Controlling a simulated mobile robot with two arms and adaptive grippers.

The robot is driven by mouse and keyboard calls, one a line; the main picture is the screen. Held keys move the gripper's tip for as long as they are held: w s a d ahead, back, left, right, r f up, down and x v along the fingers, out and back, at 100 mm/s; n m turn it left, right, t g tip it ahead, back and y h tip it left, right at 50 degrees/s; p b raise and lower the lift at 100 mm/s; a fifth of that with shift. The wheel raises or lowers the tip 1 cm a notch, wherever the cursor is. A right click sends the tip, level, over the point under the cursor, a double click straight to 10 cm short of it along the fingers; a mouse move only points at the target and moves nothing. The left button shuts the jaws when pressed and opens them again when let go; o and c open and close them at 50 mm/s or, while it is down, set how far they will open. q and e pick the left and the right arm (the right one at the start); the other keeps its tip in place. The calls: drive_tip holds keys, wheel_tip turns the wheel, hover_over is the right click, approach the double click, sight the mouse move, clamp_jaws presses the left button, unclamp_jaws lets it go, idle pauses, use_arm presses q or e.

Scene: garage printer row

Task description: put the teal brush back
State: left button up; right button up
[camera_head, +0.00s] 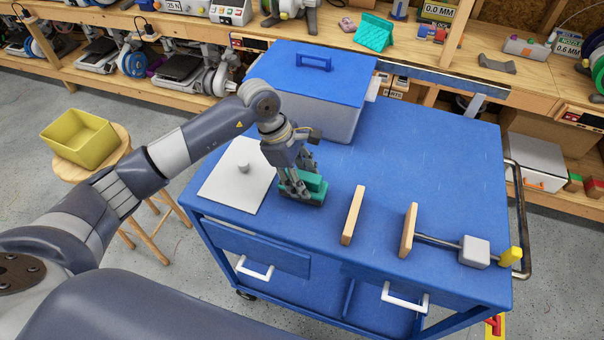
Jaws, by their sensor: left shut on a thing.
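The teal brush (315,190) is a small teal block low over the blue cart top (430,155), just right of a white board with a small grey knob. My left gripper (298,190) reaches down from above and is shut on the teal brush. I cannot tell whether the brush touches the cart top. The gripper's fingers hide part of the brush. My right gripper is not in view.
A lidded bin (345,115) stands at the cart's back left, near my left arm. The white board (238,178) lies at left. Two upright wooden plates, (353,215) and (409,230), and a grey block (474,251) on a rod stand at right. The back-right top is clear.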

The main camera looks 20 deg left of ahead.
use_arm(q)
drive_tip(key=shift+f, duration=0.1)
drive_tip(key=shift+f+b, duration=0.15)
drive_tip(key=shift+b, duration=0.15)
drive_tip(key=o, duration=1)
drive_tip(key=shift+o, duration=0.2)
